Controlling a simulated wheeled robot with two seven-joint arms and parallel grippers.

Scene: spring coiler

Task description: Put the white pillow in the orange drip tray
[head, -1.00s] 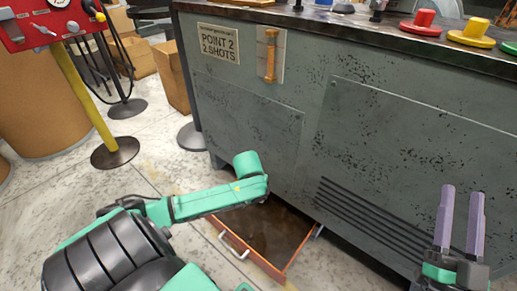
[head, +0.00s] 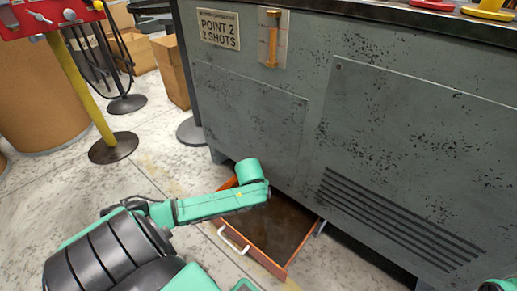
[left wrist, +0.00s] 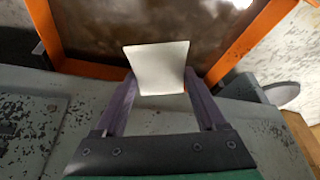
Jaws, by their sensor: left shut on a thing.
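The orange drip tray (head: 268,264) is pulled out at the foot of the grey machine, with a dark brown stained floor; its orange rim also shows in the left wrist view (left wrist: 246,42). The white pillow (left wrist: 158,66), a small pale square pad, is held between the purple fingers of my left gripper (left wrist: 160,88). In that view it overlaps the tray's brown floor and near edge; its height above the tray is unclear. In the head view my left forearm hides the left gripper and the pillow. My right gripper's fingers are out of view.
The grey machine cabinet (head: 400,130) rises directly behind the tray. A white handle (head: 233,241) is on the tray's front. A yellow post (head: 88,90) on a dark base stands at left, near cardboard boxes (head: 170,70). The floor left of the tray is clear.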

